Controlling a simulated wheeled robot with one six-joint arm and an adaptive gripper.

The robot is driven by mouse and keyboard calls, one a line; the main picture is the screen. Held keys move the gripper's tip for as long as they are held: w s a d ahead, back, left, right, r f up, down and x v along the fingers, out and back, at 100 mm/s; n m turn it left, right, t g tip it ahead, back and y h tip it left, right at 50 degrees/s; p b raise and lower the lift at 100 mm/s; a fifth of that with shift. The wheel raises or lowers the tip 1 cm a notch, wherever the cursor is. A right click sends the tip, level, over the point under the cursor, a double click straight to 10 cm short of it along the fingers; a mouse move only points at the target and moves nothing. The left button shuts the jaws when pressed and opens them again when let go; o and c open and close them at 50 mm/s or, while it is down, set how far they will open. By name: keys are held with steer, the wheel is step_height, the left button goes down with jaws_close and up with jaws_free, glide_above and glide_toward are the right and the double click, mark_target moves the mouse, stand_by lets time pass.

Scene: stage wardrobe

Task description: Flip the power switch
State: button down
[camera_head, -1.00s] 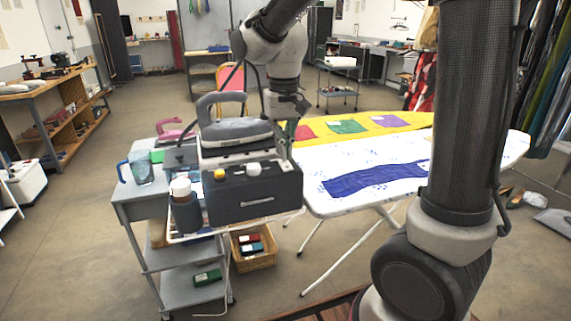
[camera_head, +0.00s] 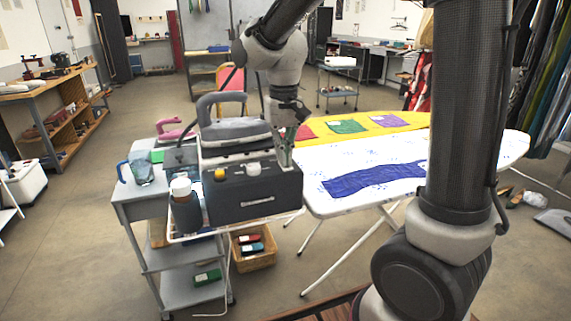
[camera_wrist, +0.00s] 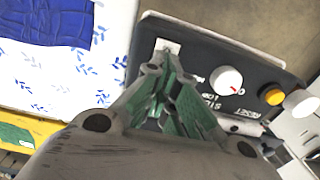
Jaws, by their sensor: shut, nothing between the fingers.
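The switch lever and any contact cannot be made out.
The ironing board (camera_head: 420,152) with coloured cloths stands close on the right. The trolley (camera_head: 150,208) also carries a blue-handled jug (camera_head: 142,170) and a white-capped bottle (camera_head: 183,205). A basket (camera_head: 262,262) sits on the floor beside it.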

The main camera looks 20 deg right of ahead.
mark_target(291, 166)
steer(key=shift+f, duration=0.15)
steer(key=shift+r, duration=3.55)
steer(key=shift+s+d+f+n, duration=0.3)
steer(key=shift+s+f+n, duration=0.15)
steer(key=shift+s+f, duration=0.15)
steer(key=shift+s+d+f+n, duration=0.25)
steer(key=shift+s+f+n, duration=0.2)
steer(key=shift+s+f, duration=0.1)
steer(key=s+d+r+m+t, duration=0.1)
steer(key=s+d+t, duration=0.1)
steer(key=s+d, duration=0.5)
steer(key=s+d+r+t, duration=0.1)
steer(key=s+d+t, duration=0.1)
steer(key=s+d, duration=0.4)
steer(key=s, duration=0.3)
steer(key=shift+s+d+r+m, duration=0.3)
steer(key=shift+s+d+m, duration=0.05)
steer(key=shift+d+m, duration=0.05)
